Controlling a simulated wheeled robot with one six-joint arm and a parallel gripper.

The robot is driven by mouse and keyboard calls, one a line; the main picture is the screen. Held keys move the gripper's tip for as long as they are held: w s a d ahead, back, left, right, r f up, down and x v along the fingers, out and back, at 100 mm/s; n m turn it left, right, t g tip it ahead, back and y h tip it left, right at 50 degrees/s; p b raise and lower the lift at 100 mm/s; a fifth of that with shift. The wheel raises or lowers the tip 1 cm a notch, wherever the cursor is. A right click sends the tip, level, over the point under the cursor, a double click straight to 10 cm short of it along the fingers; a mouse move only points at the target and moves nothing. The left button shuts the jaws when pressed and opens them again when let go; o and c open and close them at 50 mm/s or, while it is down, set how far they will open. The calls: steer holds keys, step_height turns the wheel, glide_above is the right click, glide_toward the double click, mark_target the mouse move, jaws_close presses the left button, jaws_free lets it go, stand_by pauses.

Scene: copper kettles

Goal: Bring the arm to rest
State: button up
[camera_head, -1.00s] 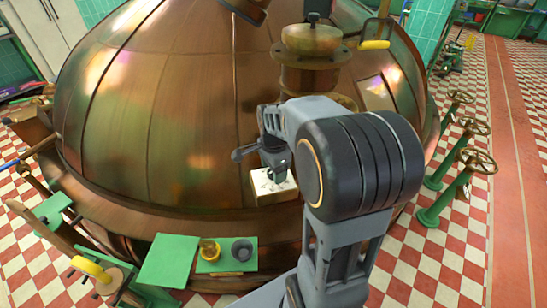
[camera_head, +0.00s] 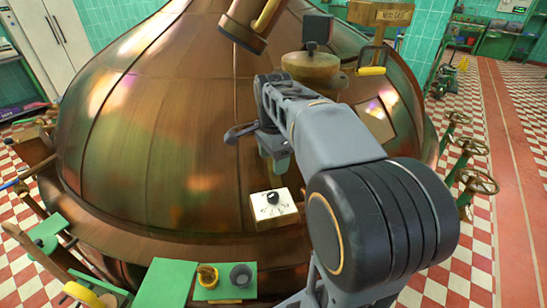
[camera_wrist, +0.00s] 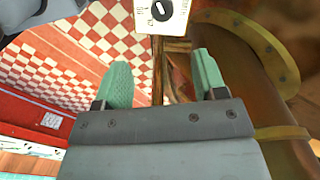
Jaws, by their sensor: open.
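My gripper (camera_head: 274,158) is at the end of my raised grey arm, in front of the copper kettle (camera_head: 170,130). Its pale green fingers stand apart with nothing between them in the wrist view (camera_wrist: 163,78). A white box with a black knob (camera_head: 273,198) is on the kettle's lower front, below my gripper and apart from it in the head view. The box's white dial face (camera_wrist: 150,22) also shows at the top of the wrist view, beyond the fingertips. My arm hides part of the kettle's right side.
A green shelf (camera_head: 240,270) with a yellow and a dark small item is at the lower front. Green valve stands with brown handwheels (camera_head: 479,182) stand to the right. A copper lidded vessel (camera_head: 311,70) and a brass-and-brown tube (camera_head: 250,22) are above. Red-and-white floor (camera_head: 490,240) is open at right.

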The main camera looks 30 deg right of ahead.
stand_by(0.5)
steer(key=s+a+f+n+t, duration=0.3)
steer(key=s+a+f+n, duration=0.5)
steer(key=n, duration=0.9)
steer(key=shift+s+a+n+t, duration=0.25)
steer(key=shift+s+n+t, duration=0.15)
steer(key=shift+s, duration=0.5)
